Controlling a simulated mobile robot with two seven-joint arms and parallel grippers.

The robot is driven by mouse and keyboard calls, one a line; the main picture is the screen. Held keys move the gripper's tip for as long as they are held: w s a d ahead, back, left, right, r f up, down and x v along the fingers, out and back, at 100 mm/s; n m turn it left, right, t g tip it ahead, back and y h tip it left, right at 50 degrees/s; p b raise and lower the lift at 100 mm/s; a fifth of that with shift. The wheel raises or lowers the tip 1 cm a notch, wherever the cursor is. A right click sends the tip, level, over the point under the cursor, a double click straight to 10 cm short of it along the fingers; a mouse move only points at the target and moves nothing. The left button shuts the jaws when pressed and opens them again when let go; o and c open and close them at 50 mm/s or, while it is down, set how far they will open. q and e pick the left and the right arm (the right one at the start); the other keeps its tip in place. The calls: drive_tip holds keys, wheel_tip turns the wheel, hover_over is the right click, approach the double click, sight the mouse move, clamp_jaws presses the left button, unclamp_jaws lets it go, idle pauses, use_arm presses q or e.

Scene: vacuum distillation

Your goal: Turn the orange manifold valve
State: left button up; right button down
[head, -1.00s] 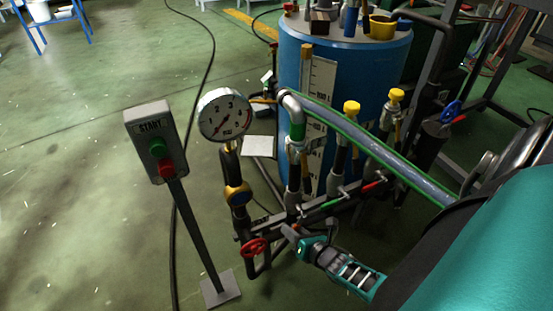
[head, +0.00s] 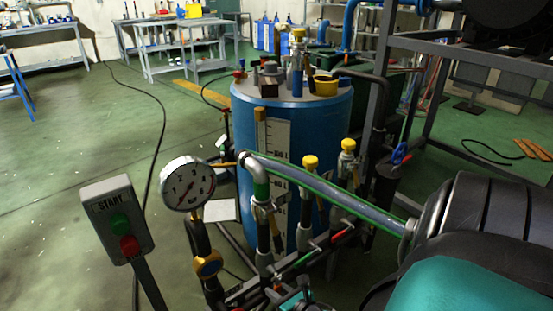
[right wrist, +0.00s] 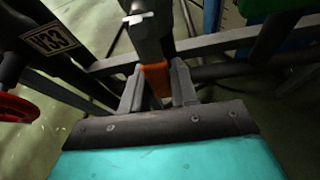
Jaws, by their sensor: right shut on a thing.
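The orange manifold valve (right wrist: 156,80) shows in the right wrist view as an orange handle below a grey metal fitting (right wrist: 148,30). My right gripper (right wrist: 157,92) has one finger on each side of the handle and is shut on it. In the head view my right gripper (head: 280,294) is at the bottom edge, low on the dark manifold, and mostly cut off. The orange handle cannot be made out clearly there. My left gripper is in neither view.
A pressure gauge (head: 187,184) and a START button post (head: 118,218) stand left of the manifold. A blue tank (head: 290,115) stands behind it. A hose (head: 330,190) crosses above. A red handwheel (right wrist: 18,108) is at the left in the right wrist view.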

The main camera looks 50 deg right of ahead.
drive_tip(key=shift+w+d+r, duration=0.1)
drive_tip(key=shift+w+r, duration=0.05)
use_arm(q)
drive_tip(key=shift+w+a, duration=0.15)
use_arm(e)
drive_tip(key=c, duration=1)
unclamp_jaws()
drive_tip(key=shift+o, duration=0.2)
drive_tip(key=shift+s, duration=0.35)
drive_tip(key=p+v, duration=0.2)
drive_tip(key=v, duration=0.2)
drive_tip(key=shift+s+r, duration=0.25)
drive_tip(key=shift+s, duration=0.05)
use_arm(q)
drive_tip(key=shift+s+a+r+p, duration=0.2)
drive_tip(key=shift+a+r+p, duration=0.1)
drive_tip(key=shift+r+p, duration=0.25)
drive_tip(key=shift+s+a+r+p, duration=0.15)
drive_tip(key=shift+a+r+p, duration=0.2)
drive_tip(key=shift+p, duration=0.25)
use_arm(e)
approach(279, 292)
drive_tip(key=shift+v, duration=1.15)
drive_tip(key=shift+w+r, duration=0.1)
drive_tip(key=shift+r, duration=0.05)
